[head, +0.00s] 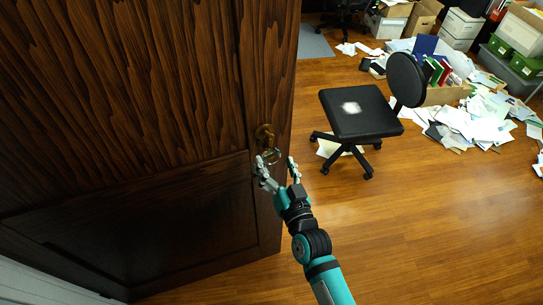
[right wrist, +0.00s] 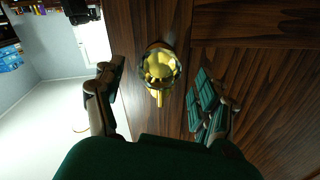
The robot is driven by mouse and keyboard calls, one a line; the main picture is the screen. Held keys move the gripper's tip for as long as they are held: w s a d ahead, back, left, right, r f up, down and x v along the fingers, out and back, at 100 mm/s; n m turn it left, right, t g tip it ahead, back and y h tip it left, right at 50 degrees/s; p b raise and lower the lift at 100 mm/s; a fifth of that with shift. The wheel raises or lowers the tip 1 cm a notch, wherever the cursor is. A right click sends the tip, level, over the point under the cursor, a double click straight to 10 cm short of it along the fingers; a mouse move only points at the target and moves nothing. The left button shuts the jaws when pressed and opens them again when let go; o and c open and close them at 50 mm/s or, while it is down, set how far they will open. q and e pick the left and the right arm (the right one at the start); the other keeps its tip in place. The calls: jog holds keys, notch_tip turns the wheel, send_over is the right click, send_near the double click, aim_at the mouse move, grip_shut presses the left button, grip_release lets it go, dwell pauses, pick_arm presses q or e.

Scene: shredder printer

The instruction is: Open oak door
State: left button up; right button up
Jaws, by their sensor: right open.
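The dark wood door (head: 130,100) fills the left of the head view, with its free edge near the middle of the picture. A brass and glass knob (head: 265,133) sits near that edge. My right gripper (head: 277,165) is open just in front of the knob, with its fingers spread to either side. In the right wrist view the round knob (right wrist: 160,66) lies between the two open fingers (right wrist: 165,95), with no clear contact. My left gripper is not in view.
A black office chair (head: 360,112) stands on the wood floor (head: 400,230) right of the door. Scattered papers (head: 470,125) and boxes (head: 460,25) fill the far right. The floor at lower right is clear.

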jog(key=v, duration=0.8)
jog(key=shift+s, duration=0.3)
jog(key=shift+d, duration=0.15)
